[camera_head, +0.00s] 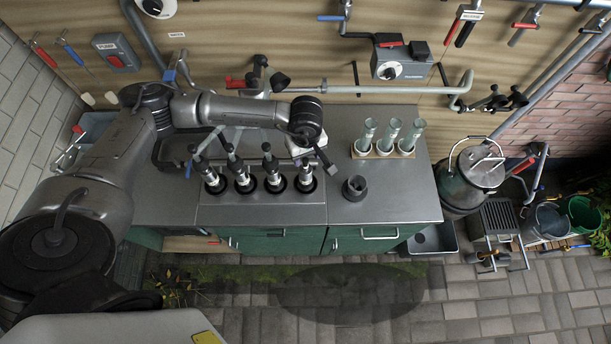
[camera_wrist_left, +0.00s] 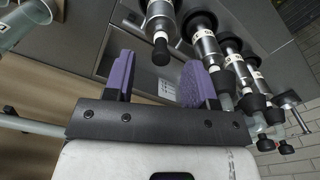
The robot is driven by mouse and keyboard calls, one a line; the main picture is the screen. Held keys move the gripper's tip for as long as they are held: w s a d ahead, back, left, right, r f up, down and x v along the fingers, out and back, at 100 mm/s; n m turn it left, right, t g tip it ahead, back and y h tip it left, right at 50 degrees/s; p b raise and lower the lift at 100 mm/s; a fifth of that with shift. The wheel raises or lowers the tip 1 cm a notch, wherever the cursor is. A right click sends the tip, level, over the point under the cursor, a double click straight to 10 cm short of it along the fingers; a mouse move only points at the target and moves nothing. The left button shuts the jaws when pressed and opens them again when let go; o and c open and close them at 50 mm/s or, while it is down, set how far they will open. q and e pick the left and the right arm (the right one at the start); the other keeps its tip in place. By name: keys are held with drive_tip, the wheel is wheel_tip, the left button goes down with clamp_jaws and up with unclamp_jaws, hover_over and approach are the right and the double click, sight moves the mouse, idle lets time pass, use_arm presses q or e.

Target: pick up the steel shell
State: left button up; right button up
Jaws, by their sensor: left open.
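My left gripper is above and slightly right of that shell, open and empty. In the left wrist view, its purple-padded fingers (camera_wrist_left: 158,82) are apart, and a steel shell (camera_wrist_left: 160,18) with a black tip lies ahead of the gap, not between the pads. More steel shells (camera_wrist_left: 207,45) line up to the right. My right gripper is not in view.
A dark grey cup (camera_head: 355,188) stands on the counter right of the stand. Several clear tubes (camera_head: 389,135) stand in a pale holder behind it. The steel counter (camera_head: 400,205) is bare at its right front. A metal churn (camera_head: 470,180) stands beyond its right end.

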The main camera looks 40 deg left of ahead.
sight(306, 160)
use_arm(q)
drive_tip(key=shift+f+p, duration=0.3)
drive_tip(key=shift+f, duration=0.35)
wheel_tip(306, 160, down, 3)
drive_tip(key=shift+f+p, duration=0.15)
drive_tip(key=shift+p, duration=0.35)
drive_tip(key=shift+f, duration=0.55)
drive_tip(key=c, duration=0.8)
clamp_jaws()
